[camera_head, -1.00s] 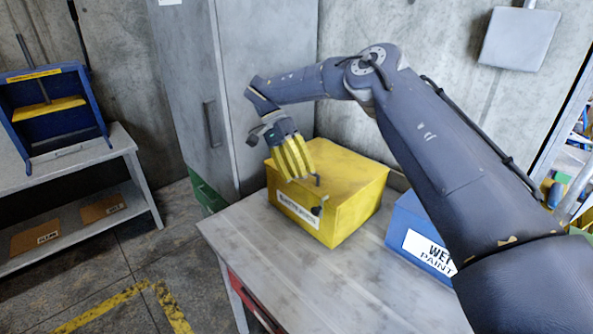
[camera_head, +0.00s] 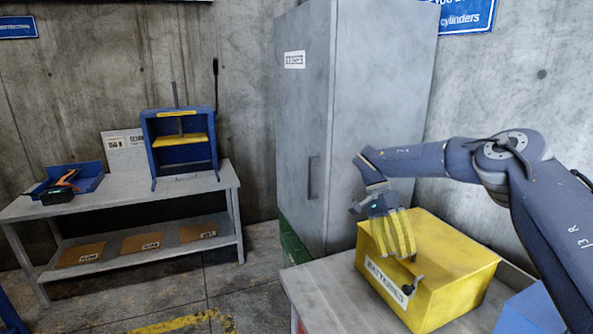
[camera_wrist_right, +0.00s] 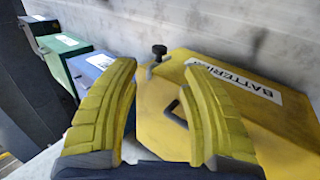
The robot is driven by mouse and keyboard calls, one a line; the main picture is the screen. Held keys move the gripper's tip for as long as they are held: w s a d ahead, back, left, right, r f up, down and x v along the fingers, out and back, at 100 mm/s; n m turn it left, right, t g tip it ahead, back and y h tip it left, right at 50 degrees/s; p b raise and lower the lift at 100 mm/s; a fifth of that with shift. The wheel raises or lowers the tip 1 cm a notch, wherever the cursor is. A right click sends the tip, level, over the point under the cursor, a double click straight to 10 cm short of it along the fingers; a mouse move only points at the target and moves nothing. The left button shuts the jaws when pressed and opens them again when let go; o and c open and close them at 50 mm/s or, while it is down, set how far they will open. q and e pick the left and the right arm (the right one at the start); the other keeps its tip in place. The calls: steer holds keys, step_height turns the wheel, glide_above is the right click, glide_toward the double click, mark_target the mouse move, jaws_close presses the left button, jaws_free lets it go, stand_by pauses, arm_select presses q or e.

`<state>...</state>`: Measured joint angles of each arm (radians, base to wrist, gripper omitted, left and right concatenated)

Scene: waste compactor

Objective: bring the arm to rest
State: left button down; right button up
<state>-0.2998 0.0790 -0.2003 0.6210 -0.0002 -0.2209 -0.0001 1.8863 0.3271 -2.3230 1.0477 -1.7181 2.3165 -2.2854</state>
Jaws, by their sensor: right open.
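My right gripper (camera_head: 393,233) has yellow fingers. It hangs over the yellow batteries box (camera_head: 455,271), near the box's front left side. In the right wrist view the two fingers (camera_wrist_right: 166,110) stand wide apart with nothing between their tips. The batteries box (camera_wrist_right: 237,100) lies behind and to the right of the fingers there, with its white label and a dark handle visible. Whether the gripper touches the box I cannot tell. My left gripper is not in view.
The box stands on a grey table (camera_head: 327,285) beside a blue box (camera_head: 530,310). A tall grey cabinet (camera_head: 380,90) is behind. At left, a bench (camera_head: 118,199) holds a blue press (camera_head: 181,145) and a blue tray (camera_head: 66,180). Open floor lies between bench and table.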

mark_target(406, 285)
steer(key=x, duration=0.9)
steer(key=shift+s+f, duration=0.15)
steer(key=shift+f, duration=0.05)
steer(key=shift+r, duration=0.1)
